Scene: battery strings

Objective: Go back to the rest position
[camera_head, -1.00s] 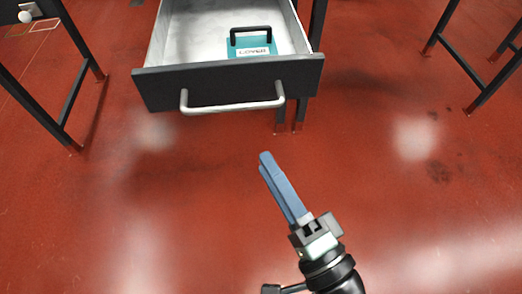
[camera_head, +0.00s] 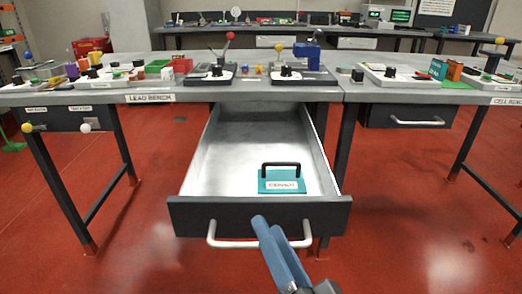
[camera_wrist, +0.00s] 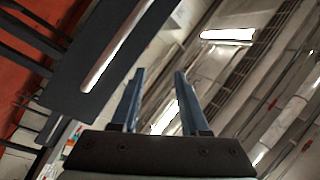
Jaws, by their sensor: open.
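My gripper (camera_head: 274,250) shows at the bottom of the head view with its blue fingers, in front of the pulled-out drawer. In the wrist view my gripper (camera_wrist: 157,85) has its two fingers apart with nothing between them. The drawer (camera_head: 190,217) hangs open under the bench labelled LEAD BENCH. Its pale bar handle (camera_head: 225,243) is partly behind my fingers in the head view. In the wrist view the drawer front (camera_wrist: 75,75) and handle lie to the left of the fingers. A teal block with a black handle and a white label (camera_head: 282,184) sits inside the drawer.
The lead bench top (camera_head: 150,90) carries several small devices, levers and coloured pieces. Another bench (camera_head: 440,95) stands at the right with a closed drawer (camera_head: 405,115). Dark bench legs (camera_head: 75,190) stand at the left. The red floor (camera_head: 410,215) at the right front is clear.

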